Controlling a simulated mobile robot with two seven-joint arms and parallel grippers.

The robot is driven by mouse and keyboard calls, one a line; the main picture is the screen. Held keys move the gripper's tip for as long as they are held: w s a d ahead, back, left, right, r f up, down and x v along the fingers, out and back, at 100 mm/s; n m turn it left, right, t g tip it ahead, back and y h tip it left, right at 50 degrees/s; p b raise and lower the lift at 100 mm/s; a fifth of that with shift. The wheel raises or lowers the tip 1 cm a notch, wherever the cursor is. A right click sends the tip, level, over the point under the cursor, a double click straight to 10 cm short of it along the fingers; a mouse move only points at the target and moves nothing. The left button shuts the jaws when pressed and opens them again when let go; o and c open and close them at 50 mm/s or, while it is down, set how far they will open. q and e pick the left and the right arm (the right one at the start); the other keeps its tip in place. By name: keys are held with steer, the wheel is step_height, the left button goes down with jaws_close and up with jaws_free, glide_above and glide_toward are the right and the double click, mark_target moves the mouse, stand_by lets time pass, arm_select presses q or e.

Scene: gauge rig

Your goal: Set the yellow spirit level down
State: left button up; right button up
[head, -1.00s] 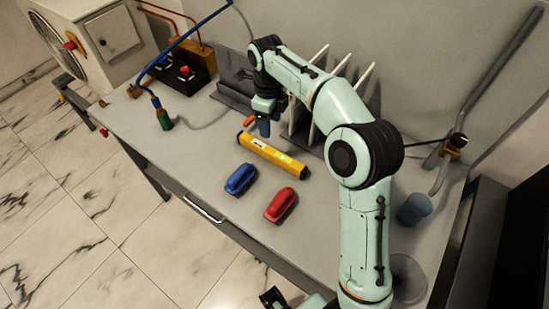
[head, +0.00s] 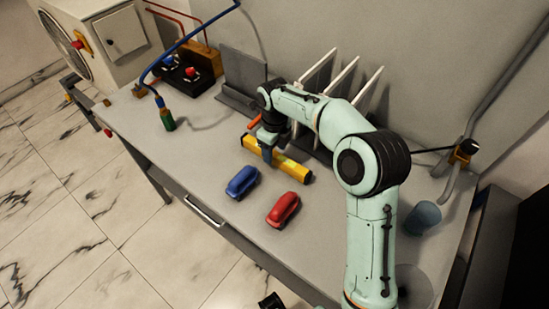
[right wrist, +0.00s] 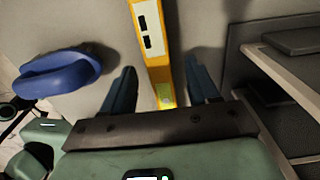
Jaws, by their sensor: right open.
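The yellow spirit level (head: 293,169) lies flat on the grey workbench (head: 170,165). In the right wrist view the level (right wrist: 150,45) runs between my two fingers, with a gap on each side. My right gripper (head: 269,151) is down over the level's middle part and hides some of it. In the right wrist view the gripper (right wrist: 158,90) is open, its dark blue fingers on either side of the level. My left gripper cannot be made out.
A blue object (head: 242,182) and a red one (head: 283,210) lie in front of the level; the blue one also shows in the right wrist view (right wrist: 58,72). White upright dividers (head: 365,88) stand behind. A blue cup (head: 423,217) stands at right. The bench's front left is clear.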

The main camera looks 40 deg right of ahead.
steer(key=shift+f, duration=1.4)
jaws_close()
arm_select(q)
steer(key=shift+f, duration=0.15)
arm_select(e)
steer(key=shift+r, duration=0.1)
